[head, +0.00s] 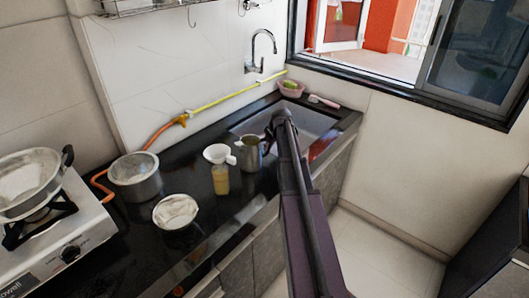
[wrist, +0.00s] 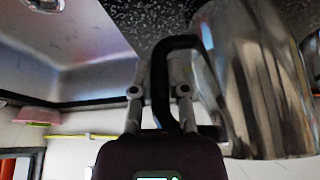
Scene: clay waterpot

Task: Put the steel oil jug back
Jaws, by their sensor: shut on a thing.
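The steel oil jug (head: 250,155) is at the counter's front half, just left of the sink. It looks upright; I cannot tell whether its base touches the counter. In the wrist view, its shiny body (wrist: 262,75) fills the right side and its black handle (wrist: 163,85) runs between my fingers. My gripper (head: 273,132) is shut on that handle; the fingers also show in the wrist view (wrist: 160,88).
A steel pot (head: 136,182) and a pale bowl (head: 175,212) stand farther left, near the stove (head: 75,240). The sink (head: 305,122) lies right of the jug. A pink basket (head: 291,90) is behind the sink. The counter's front left part is fairly clear.

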